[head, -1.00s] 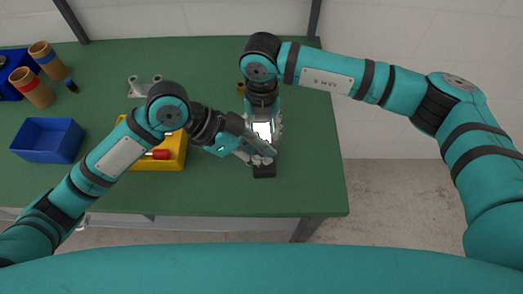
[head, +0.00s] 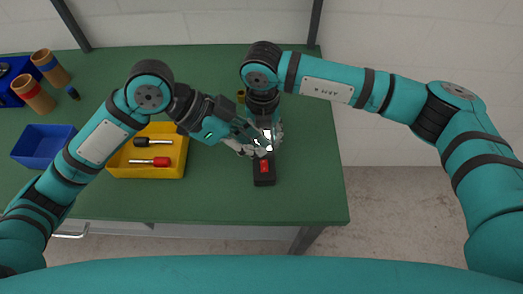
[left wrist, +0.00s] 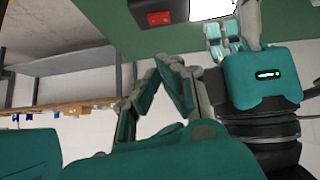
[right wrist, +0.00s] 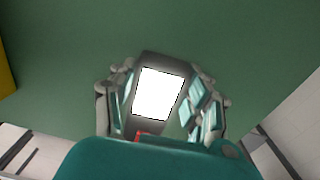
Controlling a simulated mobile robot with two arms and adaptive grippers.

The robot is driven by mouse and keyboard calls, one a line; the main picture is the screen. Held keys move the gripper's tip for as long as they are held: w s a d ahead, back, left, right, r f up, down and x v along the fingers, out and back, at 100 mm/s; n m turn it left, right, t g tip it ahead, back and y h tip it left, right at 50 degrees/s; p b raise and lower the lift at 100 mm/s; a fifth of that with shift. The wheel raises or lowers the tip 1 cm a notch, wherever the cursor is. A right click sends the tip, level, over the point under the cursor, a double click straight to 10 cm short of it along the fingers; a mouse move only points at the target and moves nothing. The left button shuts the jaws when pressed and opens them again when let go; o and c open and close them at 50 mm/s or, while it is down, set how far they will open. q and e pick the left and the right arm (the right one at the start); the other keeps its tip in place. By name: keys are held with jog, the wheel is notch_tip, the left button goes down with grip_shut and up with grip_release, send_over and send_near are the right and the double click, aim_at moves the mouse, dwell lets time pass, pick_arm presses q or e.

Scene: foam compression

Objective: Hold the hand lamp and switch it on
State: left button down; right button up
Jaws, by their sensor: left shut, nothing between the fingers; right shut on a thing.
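The hand lamp (head: 264,178) has a dark body with a red switch (head: 264,167) near its front end and a bright white panel. The panel fills the middle of the lamp in the right wrist view (right wrist: 160,94). My right gripper (right wrist: 163,90) is shut around the lamp, with fingers on both sides of the panel. My left gripper (head: 262,143) is shut and empty, beside the lamp and just behind the red switch. Its closed fingers show in the left wrist view (left wrist: 158,82), below the lamp's red switch (left wrist: 158,18). The switch's exact position is too small to tell.
A yellow tray (head: 150,171) with a black-handled and a red-handled tool stands left of the lamp. A blue bin (head: 42,146) and two brown cups (head: 40,80) are farther left. The green table (head: 210,200) is clear around the lamp; its right edge is near.

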jog(key=shift+a, duration=0.1)
pick_arm(q)
jog(key=s+v, duration=0.1)
jog(key=v, duration=0.7)
jog(key=shift+s, duration=0.3)
jog(key=shift+a, duration=0.1)
pick_arm(e)
jog(key=o, duration=1.4)
jog(key=shift+r, duration=0.1)
